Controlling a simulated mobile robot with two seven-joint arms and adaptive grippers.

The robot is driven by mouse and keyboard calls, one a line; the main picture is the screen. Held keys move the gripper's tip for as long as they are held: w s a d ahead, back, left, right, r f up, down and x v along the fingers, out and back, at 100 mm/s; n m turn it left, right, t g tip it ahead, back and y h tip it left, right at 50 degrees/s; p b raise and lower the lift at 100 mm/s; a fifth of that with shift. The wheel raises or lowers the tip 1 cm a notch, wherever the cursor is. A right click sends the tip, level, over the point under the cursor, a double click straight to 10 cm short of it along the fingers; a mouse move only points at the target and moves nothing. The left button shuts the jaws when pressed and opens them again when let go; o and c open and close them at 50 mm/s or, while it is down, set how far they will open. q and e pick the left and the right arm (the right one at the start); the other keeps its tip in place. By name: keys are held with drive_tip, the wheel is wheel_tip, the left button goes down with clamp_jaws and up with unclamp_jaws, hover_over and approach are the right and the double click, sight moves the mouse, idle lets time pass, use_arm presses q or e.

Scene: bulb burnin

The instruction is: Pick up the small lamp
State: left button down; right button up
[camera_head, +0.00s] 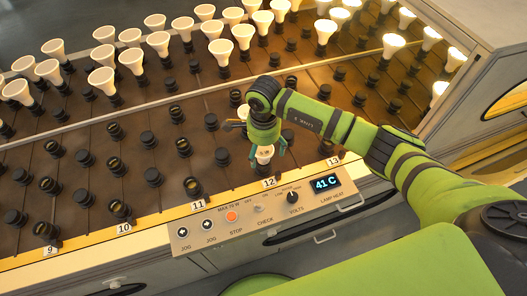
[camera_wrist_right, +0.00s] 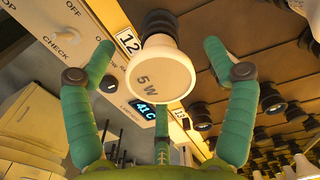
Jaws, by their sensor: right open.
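The small lamp (camera_wrist_right: 160,78) is white, with "5 W" on its round face and a dark socket behind it. It stands by the label 12 at the rack's front edge. In the head view the lamp (camera_head: 264,154) shows partly between the fingers of my right gripper (camera_head: 266,147). In the wrist view my right gripper (camera_wrist_right: 158,52) is open, with its green fingers spread to both sides of the lamp and a gap on each side. A third finger shows below the lamp face. My left gripper is not in view.
The control panel (camera_head: 220,232) with knobs and a "41 C" display (camera_head: 325,183) lies just in front of the rack. Several larger white lamps (camera_head: 131,60) stand in back rows, lit ones at the right. Many nearby sockets (camera_head: 193,187) are empty. Another white lamp (camera_head: 243,112) stands behind my gripper.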

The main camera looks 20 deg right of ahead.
drive_tip(key=c, duration=1)
drive_tip(key=shift+c, duration=1.4)
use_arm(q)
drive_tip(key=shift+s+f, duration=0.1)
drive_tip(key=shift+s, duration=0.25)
